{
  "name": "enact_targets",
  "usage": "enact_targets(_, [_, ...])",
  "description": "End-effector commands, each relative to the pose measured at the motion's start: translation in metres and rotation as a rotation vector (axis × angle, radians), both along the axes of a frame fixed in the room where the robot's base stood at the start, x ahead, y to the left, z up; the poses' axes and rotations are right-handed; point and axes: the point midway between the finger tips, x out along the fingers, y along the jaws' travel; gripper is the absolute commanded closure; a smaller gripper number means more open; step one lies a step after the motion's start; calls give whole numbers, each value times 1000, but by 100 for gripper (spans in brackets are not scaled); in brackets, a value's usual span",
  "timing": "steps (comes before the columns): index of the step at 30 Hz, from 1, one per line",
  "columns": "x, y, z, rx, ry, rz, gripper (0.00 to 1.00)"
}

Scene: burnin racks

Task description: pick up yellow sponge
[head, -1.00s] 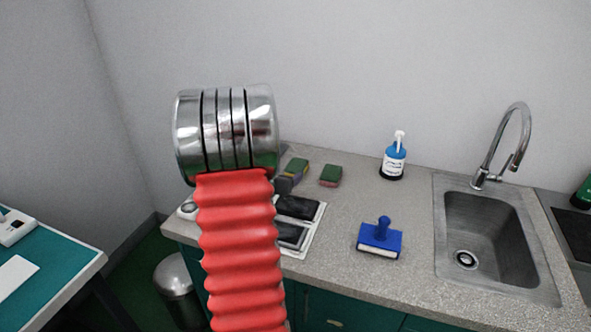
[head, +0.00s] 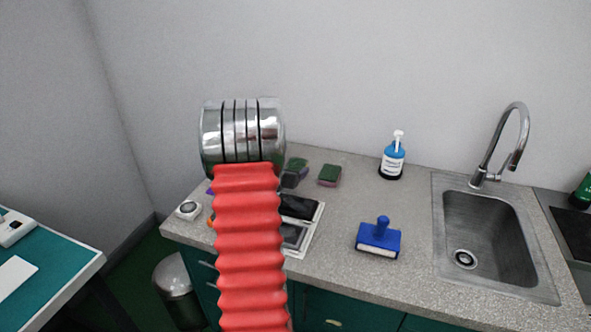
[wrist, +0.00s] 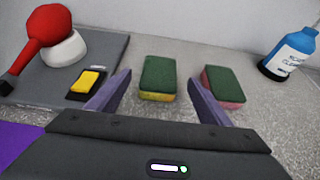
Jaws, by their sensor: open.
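The yellow sponge (wrist: 157,78) has a green top and lies on the counter in the wrist view. It sits between and just beyond the two purple fingers of my gripper (wrist: 160,92), which is open and empty. In the head view the green top of the yellow sponge (head: 297,164) shows beside my arm, partly hidden by a finger. A second sponge (wrist: 222,86), green on top and pink-red below, lies to its right, near the right finger. It also shows in the head view (head: 329,175).
A blue bottle (wrist: 290,54) stands at the right against the wall. At the left, a grey mat (wrist: 30,88) holds a red-and-white object (wrist: 50,38) and a small yellow-and-black item (wrist: 87,82). A blue stamp-like tool (head: 379,238) and the sink (head: 485,235) lie to the right.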

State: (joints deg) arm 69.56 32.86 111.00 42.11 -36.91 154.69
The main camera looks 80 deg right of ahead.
Motion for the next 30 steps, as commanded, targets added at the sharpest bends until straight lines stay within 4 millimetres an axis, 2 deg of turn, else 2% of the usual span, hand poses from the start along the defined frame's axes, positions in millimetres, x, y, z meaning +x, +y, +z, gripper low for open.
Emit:
enact_targets(5, [-2, -12, -6, 0, 1, -1, 27])
enact_targets(17, [-2, -15, -6, -1, 1, 0, 27])
enact_targets(30, [-4, -55, -26, -1, 1, 0, 27])
